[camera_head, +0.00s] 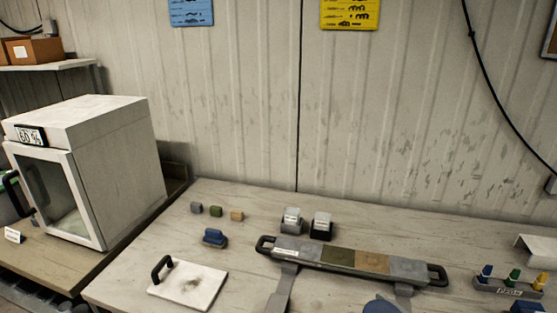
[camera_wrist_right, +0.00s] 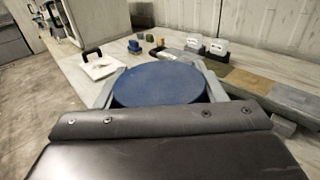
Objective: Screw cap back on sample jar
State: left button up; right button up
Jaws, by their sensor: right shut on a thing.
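A round blue cap (camera_wrist_right: 160,84) fills the middle of the right wrist view, flat face toward the camera. My right gripper (camera_wrist_right: 162,78) is shut on it, with one grey finger on each side. In the head view, a blue rounded shape (camera_head: 383,306), likely the same cap, shows at the bottom edge, in front of the long tray. I cannot make out the sample jar; whether it is under the cap is hidden. My left gripper is not in view.
A long core tray (camera_head: 360,261) with black end handles lies across the bench (camera_head: 245,262). A white plate with a black handle (camera_head: 190,285), small blocks (camera_head: 215,211) and two labelled blocks (camera_head: 321,225) lie around it. A rack (camera_head: 508,288) stands right, a white oven (camera_head: 90,165) left.

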jog(key=shift+m+t+h, duration=0.3)
jog(key=shift+t, duration=0.1)
jog(key=s+r, duration=0.1)
jog(key=s, duration=0.1)
jog(key=s+d+r, duration=0.1)
jog(key=s, duration=0.1)
jog(key=shift+r+b, duration=0.2)
jog(key=shift+b, duration=0.1)
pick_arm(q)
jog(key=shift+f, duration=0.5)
pick_arm(e)
jog(key=w+a+f+n+g+y, duration=0.2)
jog(key=a+n+g+y, duration=0.6)
jog(key=a, duration=0.6)
jog(key=shift+a+g, duration=0.4)
jog(key=shift+g, duration=0.3)
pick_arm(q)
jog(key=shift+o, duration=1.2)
pick_arm(e)
grip_shut()
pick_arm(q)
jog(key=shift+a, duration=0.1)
